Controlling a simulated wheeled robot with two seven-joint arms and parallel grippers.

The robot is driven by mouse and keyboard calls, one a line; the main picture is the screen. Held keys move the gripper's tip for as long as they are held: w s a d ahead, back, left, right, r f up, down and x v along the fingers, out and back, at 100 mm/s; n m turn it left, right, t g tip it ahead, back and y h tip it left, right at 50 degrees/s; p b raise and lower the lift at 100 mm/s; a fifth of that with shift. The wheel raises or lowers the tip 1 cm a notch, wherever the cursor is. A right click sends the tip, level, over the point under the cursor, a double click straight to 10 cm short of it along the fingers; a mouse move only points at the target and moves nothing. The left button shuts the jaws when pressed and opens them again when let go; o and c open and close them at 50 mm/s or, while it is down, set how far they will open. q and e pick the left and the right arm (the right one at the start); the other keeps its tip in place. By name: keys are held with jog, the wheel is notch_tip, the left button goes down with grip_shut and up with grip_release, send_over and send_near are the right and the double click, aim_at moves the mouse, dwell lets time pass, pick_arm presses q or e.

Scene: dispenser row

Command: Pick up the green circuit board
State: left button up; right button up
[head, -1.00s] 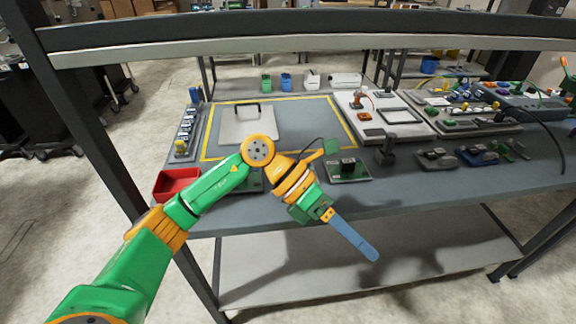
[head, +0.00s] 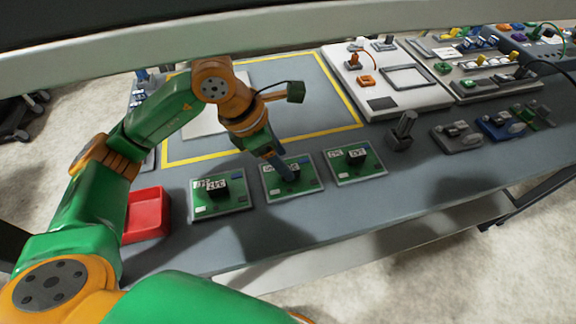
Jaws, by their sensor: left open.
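Three green circuit boards lie in a row near the bench's front edge: a left board (head: 231,205), a middle board (head: 310,184) and a right board (head: 368,170). Each carries a black block and white labels. My left gripper (head: 284,170) points down at the middle board, its blue-grey fingers at that board's black block. The fingers overlap the block in the view, so I cannot tell whether they touch it. The left gripper is open. My right gripper is out of view.
A red bin (head: 147,215) stands left of the boards. Behind them is a yellow-outlined area (head: 322,100) with a pale plate (head: 205,118) on it. A dark upright part (head: 402,132) stands right of the boards. A white panel (head: 385,75) is farther back.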

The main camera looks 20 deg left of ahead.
pick_arm(q)
jog(key=x, duration=0.4)
jog(key=shift+a+p, duration=0.1)
jog(key=shift+p, duration=0.25)
jog(key=shift+w+f, duration=0.1)
grip_shut()
